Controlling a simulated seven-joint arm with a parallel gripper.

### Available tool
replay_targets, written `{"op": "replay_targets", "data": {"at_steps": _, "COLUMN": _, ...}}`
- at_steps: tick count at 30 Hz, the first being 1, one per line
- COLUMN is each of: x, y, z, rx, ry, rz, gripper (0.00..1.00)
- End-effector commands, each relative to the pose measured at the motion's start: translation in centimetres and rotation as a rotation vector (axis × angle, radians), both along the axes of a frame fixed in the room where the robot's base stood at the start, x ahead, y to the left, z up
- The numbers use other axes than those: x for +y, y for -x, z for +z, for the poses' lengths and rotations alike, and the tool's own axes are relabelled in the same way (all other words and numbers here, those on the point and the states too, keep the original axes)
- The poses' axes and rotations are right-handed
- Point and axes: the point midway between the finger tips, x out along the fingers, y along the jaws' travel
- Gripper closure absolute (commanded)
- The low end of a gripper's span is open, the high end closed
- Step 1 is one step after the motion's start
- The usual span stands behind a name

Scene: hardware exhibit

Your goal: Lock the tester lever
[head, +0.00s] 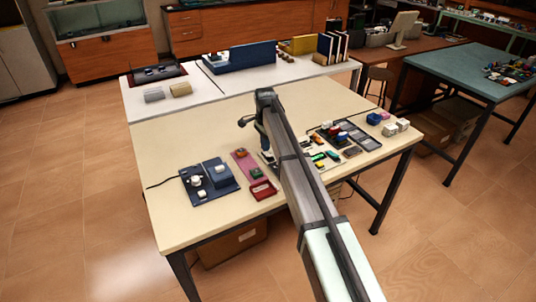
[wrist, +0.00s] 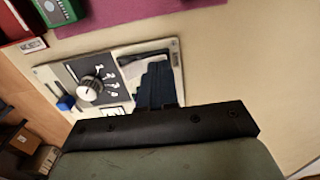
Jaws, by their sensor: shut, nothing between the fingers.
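The tester is a pale panel (wrist: 110,58) in the wrist view, lying on the table. It carries a round silver knob (wrist: 92,88) on a dark plate with small symbols beside it. A blue block (wrist: 65,103), possibly the lever's handle, sits near the panel's left end by a slot. My gripper (wrist: 158,105) is shut and empty, over the right part of the panel, apart from the knob and blue block.
A pink mat (wrist: 130,18) with a green box (wrist: 57,10) lies beside the tester. In the head view, a red tray (head: 262,190) and a dark board with a blue box (head: 219,171) stand left. Several small parts lie right of my arm. The table front is clear.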

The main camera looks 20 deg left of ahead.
Motion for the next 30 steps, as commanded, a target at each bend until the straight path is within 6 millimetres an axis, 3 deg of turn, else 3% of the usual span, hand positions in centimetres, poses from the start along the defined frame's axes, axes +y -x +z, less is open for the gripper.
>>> {"op": "replay_targets", "data": {"at_steps": 24, "x": 0.0, "y": 0.0, "z": 5.9, "rx": 0.000, "ry": 0.000, "rz": 0.000, "gripper": 1.00}}
{"op": "replay_targets", "data": {"at_steps": 30, "x": 0.0, "y": 0.0, "z": 6.6, "rx": 0.000, "ry": 0.000, "rz": 0.000, "gripper": 1.00}}
